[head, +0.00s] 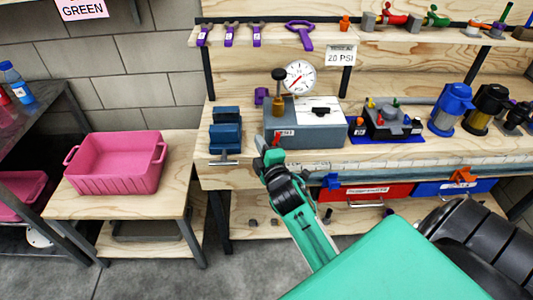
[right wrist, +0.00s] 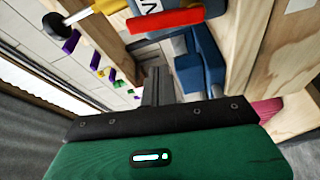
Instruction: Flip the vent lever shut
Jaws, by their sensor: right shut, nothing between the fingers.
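The vent lever is a red bar (right wrist: 165,20) in the right wrist view, beside a white label on the test box. In the head view the red lever (head: 277,139) shows small at the box's front left, just above my gripper tip. The grey test box (head: 320,137) stands on the bench with a round gauge (head: 299,77) and a black-knobbed brass valve (head: 279,88). My right gripper (head: 268,150) is shut and empty, close in front of the box's left front. Its shut fingers (right wrist: 157,88) point toward the lever's side; contact cannot be told. My left gripper is out of view.
A blue vise (head: 226,132) stands left of the box. A black device on a blue mat (head: 358,138) and blue and black filter housings (head: 452,105) stand to the right. A pink bin (head: 118,163) sits on a lower side table. Red and blue drawers hang below the bench.

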